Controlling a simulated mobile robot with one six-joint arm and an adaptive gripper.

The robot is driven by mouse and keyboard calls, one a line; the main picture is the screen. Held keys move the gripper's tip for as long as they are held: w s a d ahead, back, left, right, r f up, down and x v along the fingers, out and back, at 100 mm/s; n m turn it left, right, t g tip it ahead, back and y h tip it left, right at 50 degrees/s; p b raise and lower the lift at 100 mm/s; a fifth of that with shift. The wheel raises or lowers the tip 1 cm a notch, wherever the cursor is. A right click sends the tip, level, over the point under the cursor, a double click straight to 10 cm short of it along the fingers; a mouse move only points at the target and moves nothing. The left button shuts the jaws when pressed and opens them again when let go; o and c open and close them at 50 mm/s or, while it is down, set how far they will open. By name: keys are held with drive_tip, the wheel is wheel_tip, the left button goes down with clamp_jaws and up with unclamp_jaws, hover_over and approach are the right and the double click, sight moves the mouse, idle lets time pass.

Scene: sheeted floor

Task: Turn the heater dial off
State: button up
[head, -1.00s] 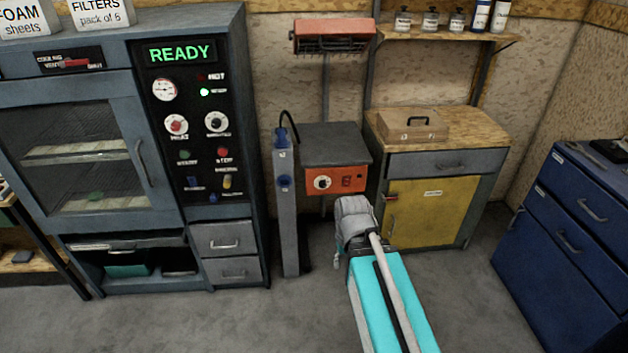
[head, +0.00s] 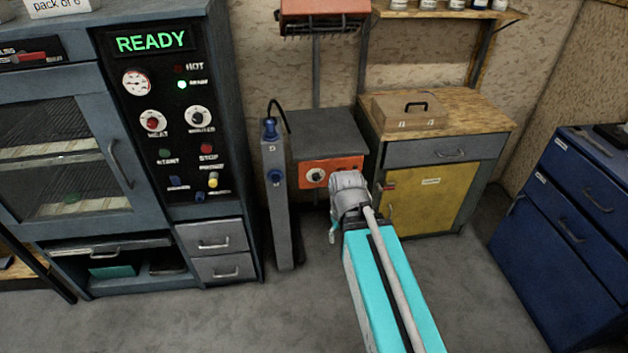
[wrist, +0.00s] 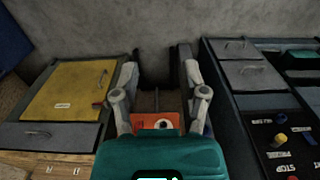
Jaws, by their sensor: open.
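The heater dial (head: 316,175) is a round knob with a pale rim on an orange panel (head: 347,165) at the front of a grey box. In the wrist view the orange panel (wrist: 143,122) shows low between my fingers, and the dial (wrist: 163,124) is partly hidden by my gripper's teal body. My gripper (wrist: 160,78) is open and empty, with one finger on each side of the picture. In the head view my arm's end is just right of and below the dial, covering the panel's right part. I cannot tell how far the fingers are from the dial.
A grey post (head: 277,225) with blue knobs stands close left of the box. A red wall heater (head: 325,14) hangs above. A cabinet with a yellow door (head: 430,200) is on the right. A tall READY machine (head: 155,110) stands left. The floor in front is clear.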

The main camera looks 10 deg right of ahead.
drive_tip(key=o, duration=0.3)
drive_tip(key=shift+o, duration=0.2)
drive_tip(key=shift+w+f, duration=0.1)
drive_tip(key=shift+f, duration=0.1)
drive_tip(key=w+a+f+m+t+y+b, duration=0.25)
drive_tip(key=w+f+m+b, duration=0.2)
drive_tip(key=w+b, duration=0.25)
drive_tip(key=w+a+f+m+t+y+b, duration=0.2)
drive_tip(key=w+a+f+m+t+b, duration=0.1)
drive_tip(key=w+m+t+b, duration=0.25)
drive_tip(key=w+a+f+m+t+y+b, duration=0.2)
drive_tip(key=w+a+f+m+y+b, duration=0.15)
drive_tip(key=w+b, duration=0.5)
drive_tip(key=w+d+f+m+t+h+b, duration=0.4)
drive_tip(key=m+b, duration=0.4)
drive_tip(key=m, duration=0.3)
drive_tip(key=w+d+f+m+t+h+b, duration=0.4)
drive_tip(key=m+b, duration=0.5)
drive_tip(key=m, duration=0.3)
drive_tip(key=shift+w+d+f, duration=0.25)
drive_tip(key=shift+w+d, duration=0.65)
drive_tip(key=shift+d, duration=0.05)
